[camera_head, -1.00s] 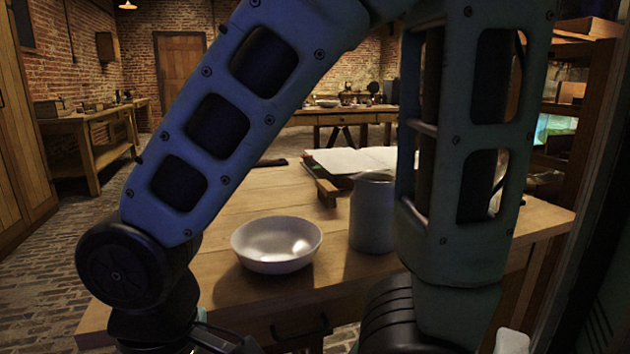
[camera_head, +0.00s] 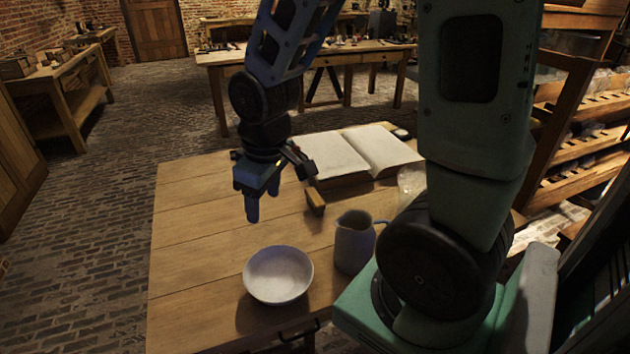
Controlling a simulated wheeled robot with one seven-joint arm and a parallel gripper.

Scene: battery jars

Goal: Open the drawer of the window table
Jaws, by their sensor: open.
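The near wooden table (camera_head: 190,240) fills the middle of the view; I cannot tell from the frame whether it is the window table. A dark drawer handle (camera_head: 298,331) shows on its near front edge at the bottom. The drawer front is mostly out of view and hidden by the table top, so I cannot tell how far it stands out. My gripper (camera_head: 254,208) hangs over the far left part of the table top, pointing down, open and empty. It is well beyond the handle and apart from it.
A white bowl (camera_head: 278,275) and a grey jug (camera_head: 354,242) stand near the table's front edge. An open book (camera_head: 345,155) lies at the back, a small wooden block (camera_head: 315,203) before it. Shelves (camera_head: 585,150) stand at the right. The table's left part is clear.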

